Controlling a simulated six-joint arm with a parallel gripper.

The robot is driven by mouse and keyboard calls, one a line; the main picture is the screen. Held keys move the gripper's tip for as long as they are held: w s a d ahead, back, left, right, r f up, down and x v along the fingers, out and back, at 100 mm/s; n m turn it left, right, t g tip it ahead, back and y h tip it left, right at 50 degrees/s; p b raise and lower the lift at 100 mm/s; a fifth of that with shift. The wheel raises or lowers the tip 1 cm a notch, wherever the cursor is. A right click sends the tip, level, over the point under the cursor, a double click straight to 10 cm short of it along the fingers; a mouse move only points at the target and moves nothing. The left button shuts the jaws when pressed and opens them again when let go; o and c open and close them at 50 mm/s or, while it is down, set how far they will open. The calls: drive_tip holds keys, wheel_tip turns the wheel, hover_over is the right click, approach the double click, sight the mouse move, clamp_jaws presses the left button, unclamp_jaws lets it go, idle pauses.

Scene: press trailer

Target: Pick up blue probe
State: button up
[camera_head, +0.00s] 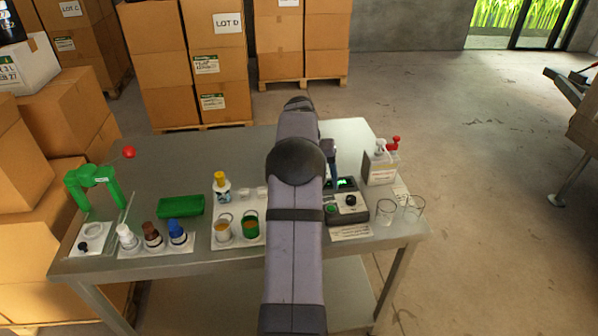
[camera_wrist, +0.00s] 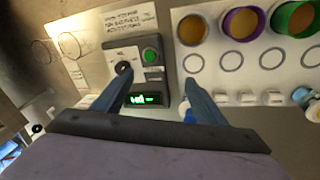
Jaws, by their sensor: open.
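I cannot make out the blue probe for certain. In the wrist view, a small blue and white thing (camera_wrist: 188,113) shows beside the left edge of my right-hand finger, partly hidden by it; it may be the probe. My gripper (camera_wrist: 158,76) is open, its two blue fingers apart with nothing clearly between them. It hangs over a dark meter (camera_wrist: 152,76) with a green button, a black knob and a lit green display. In the head view, my gripper's blue fingers (camera_head: 333,166) point down behind the meter (camera_head: 347,203). My arm hides the table's middle.
A metal table (camera_head: 350,138) carries a white card with cups (camera_head: 223,228), a yellow-capped bottle (camera_head: 221,186), a green tray (camera_head: 181,206), small bottles (camera_head: 152,236) and a green stand (camera_head: 95,182). Pump bottles (camera_head: 380,164) and clear glasses (camera_head: 385,211) stand right. The table's back is mostly clear.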

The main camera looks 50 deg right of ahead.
drive_tip(key=shift+w+d+r+m+t+h+p, duration=0.1)
drive_tip(key=shift+w+d+m+t+h+p, duration=0.25)
drive_tip(key=shift+w, duration=1.3)
drive_tip(key=shift+w+d+m+t+h+p, duration=0.2)
drive_tip(key=shift+w+d+m+t+h, duration=0.25)
drive_tip(key=shift+w, duration=1.25)
drive_tip(key=shift+w+d+r+m+t+h+p, duration=0.1)
drive_tip(key=shift+w+d+m+t+h+p, duration=0.3)
drive_tip(key=shift+w, duration=1.25)
drive_tip(key=shift+s+d+f+p, duration=0.1)
drive_tip(key=shift+d+f+p, duration=0.2)
drive_tip(key=shift+f+p, duration=0.2)
drive_tip(key=shift+p+x, duration=1)
drive_tip(key=shift+x, duration=1.1)
drive_tip(key=shift+r, duration=0.1)
drive_tip(key=c, duration=1.2)
